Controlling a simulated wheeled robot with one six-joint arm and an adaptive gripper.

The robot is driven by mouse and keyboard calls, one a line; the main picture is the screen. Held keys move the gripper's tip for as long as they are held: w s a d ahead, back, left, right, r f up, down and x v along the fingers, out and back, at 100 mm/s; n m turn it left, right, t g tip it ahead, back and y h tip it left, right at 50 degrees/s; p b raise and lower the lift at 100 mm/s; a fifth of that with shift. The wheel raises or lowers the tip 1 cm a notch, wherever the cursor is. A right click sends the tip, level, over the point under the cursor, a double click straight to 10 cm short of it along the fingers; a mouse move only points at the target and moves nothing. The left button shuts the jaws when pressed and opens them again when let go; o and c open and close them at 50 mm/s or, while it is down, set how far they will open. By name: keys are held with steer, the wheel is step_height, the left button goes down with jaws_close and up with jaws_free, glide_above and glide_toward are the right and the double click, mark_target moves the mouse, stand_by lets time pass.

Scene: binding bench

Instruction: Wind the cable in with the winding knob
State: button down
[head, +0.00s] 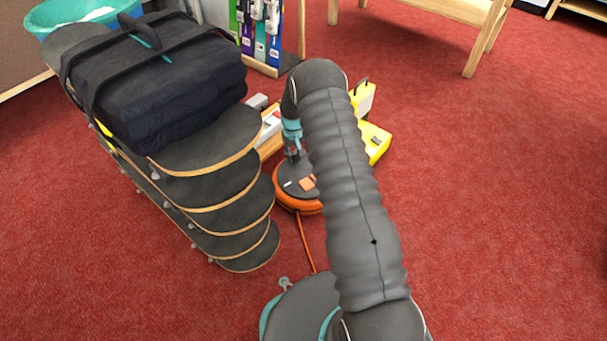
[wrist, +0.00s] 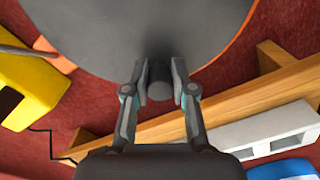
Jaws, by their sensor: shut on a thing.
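The cable reel (head: 298,172) lies on the red carpet, with a dark grey round top and an orange rim. Its orange cable (head: 306,245) runs from the near side toward my base. In the wrist view the reel's grey disc (wrist: 100,40) fills the top. The winding knob (wrist: 159,82), a short dark grey cylinder, stands near the disc's edge between my two fingertips. My gripper (wrist: 159,92) is shut on the knob. In the head view my gripper (head: 293,153) reaches down at the reel's far side; the knob is hidden there.
A stack of skateboards (head: 225,200) with a dark bag (head: 155,85) on top stands close left of the reel. A yellow object (head: 374,142) lies behind right of it. A wooden rail (wrist: 230,108) runs close by my gripper. Open carpet lies to the right.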

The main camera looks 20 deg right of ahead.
steer(key=shift+w+d+f, duration=0.15)
steer(key=shift+d, duration=2.5)
steer(key=shift+s+d+r, duration=0.15)
steer(key=shift+s+d, duration=0.3)
steer(key=shift+d, duration=0.25)
steer(key=shift+s+d+r, duration=0.1)
steer(key=shift+s+d, duration=0.3)
steer(key=shift+d, duration=0.3)
steer(key=shift+s+d+r, duration=0.15)
steer(key=shift+s+d, duration=0.85)
steer(key=shift+s, duration=0.2)
steer(key=c, duration=1.9)
jaws_free()
steer(key=shift+s+d+p, duration=0.25)
steer(key=shift+s, duration=0.55)
steer(key=shift+s+d+p, duration=0.2)
steer(key=shift+s, duration=0.6)
steer(key=shift+s+a, duration=0.2)
steer(key=shift+s, duration=1.65)
jaws_close()
steer(key=shift+s+a+f, duration=0.25)
steer(key=shift+s+a, duration=0.4)
steer(key=shift+s, duration=0.1)
steer(key=shift+s+a, duration=0.3)
steer(key=shift+s, duration=0.35)
